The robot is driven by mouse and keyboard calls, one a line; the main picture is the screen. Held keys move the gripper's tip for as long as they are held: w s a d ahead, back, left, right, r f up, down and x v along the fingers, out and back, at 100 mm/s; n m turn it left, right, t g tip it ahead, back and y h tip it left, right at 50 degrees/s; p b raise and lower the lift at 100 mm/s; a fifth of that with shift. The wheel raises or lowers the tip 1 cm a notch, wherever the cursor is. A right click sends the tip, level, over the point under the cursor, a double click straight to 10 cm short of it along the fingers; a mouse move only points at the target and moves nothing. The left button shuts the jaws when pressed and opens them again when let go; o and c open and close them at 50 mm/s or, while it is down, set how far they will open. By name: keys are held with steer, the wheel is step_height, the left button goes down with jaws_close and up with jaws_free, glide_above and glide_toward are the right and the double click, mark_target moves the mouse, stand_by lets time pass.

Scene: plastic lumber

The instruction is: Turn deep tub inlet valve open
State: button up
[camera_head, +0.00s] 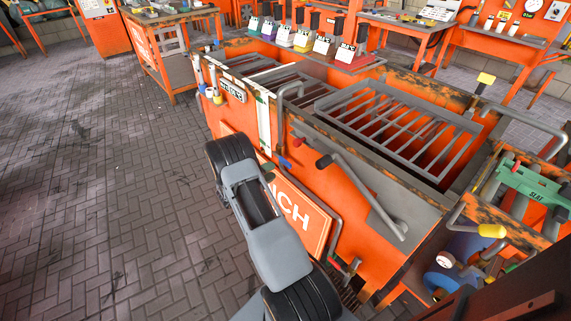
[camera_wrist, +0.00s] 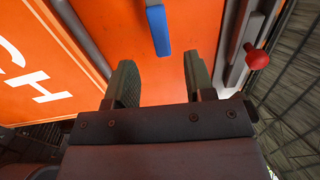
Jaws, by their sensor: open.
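A blue lever (camera_wrist: 157,30) stands out from the orange tub wall (camera_wrist: 170,78) at the top of the wrist view. Its lower end appears between and just ahead of the fingertips of my gripper (camera_wrist: 160,62). My gripper is open, with one dark ribbed finger on each side, and neither finger visibly touches the lever. In the head view, a small blue piece (camera_head: 285,162) on the tub's near side looks like the same lever. My gripper is not clearly seen there; my arm covers part of the tub front. The lever's mount is out of the wrist view.
A red knob (camera_wrist: 257,58) sits on a grey rod right of my gripper. A grey pipe (camera_wrist: 80,38) and a lettered orange panel (camera_wrist: 35,75) lie to the left. A long black-handled lever (camera_head: 362,195) leans on the tub's near side. Brick floor (camera_head: 90,180) is clear on the left.

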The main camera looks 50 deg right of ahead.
mark_target(284, 163)
steer(key=d, duration=0.5)
steer(key=s+d, duration=0.1)
steer(key=d, duration=0.2)
steer(key=shift+b, duration=0.3)
steer(key=shift+a, duration=0.1)
jaws_close()
